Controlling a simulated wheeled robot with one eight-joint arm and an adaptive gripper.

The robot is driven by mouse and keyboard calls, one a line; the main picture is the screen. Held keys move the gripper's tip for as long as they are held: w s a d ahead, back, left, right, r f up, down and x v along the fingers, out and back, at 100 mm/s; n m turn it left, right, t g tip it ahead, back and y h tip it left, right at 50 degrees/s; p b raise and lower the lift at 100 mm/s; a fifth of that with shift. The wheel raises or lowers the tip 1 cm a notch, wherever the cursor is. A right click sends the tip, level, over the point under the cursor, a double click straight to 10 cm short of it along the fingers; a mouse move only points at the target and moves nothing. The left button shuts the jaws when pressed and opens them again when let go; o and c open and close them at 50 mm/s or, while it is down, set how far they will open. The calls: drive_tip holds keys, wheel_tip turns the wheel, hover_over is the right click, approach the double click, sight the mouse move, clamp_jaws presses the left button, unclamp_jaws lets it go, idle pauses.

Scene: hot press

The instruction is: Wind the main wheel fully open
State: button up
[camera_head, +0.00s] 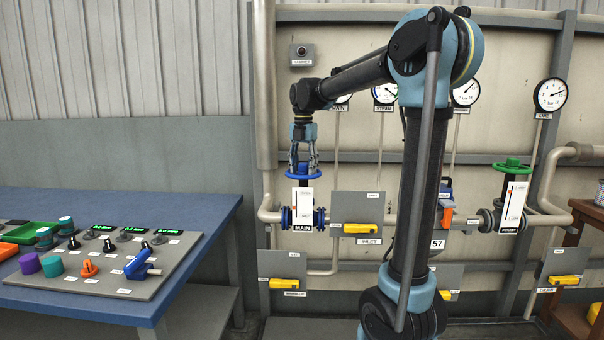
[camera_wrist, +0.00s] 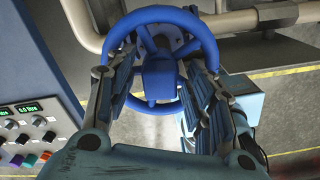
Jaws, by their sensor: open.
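The main wheel is a blue handwheel (camera_head: 304,174) on top of the valve labelled MAIN. It lies flat, with a white scale plate (camera_head: 304,209) just below it. My gripper (camera_head: 303,162) points straight down over the wheel and is open. In the wrist view, the blue wheel (camera_wrist: 160,62) shows its rim, spokes and hub, with one finger of my gripper (camera_wrist: 158,85) on each side of the hub. The fingertips overlap the spoke area inside the rim. I cannot tell whether they touch it. The scale's marker is too small to read.
A green wheel (camera_head: 511,167) sits on another valve at the right. Yellow levers stand on grey panels, one at INLET (camera_head: 362,228). Several gauges line the wall. A blue bench (camera_head: 190,205) with a control panel (camera_head: 112,266) stands at the left. Pipes run beside the main valve.

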drive_tip(key=n, duration=0.3)
drive_tip(key=shift+w, duration=0.15)
drive_tip(key=shift+r, duration=4.5)
drive_tip(key=s+d+f+m+t, duration=0.1)
drive_tip(key=s+d+f+m, duration=1.2)
drive_tip(key=s+d+m, duration=0.3)
drive_tip(key=s+d+f+m, duration=0.2)
drive_tip(key=s+f+m, duration=0.6)
drive_tip(key=f, duration=0.2)
drive_tip(key=s+d+f+m+t, duration=0.1)
drive_tip(key=s+d+f+m, duration=0.2)
drive_tip(key=s+f+m, duration=0.5)
wheel_tip(320, 180, down, 2)
drive_tip(key=shift+f+m, duration=0.1)
drive_tip(key=shift+m, duration=0.7)
drive_tip(key=shift+w+d, duration=0.1)
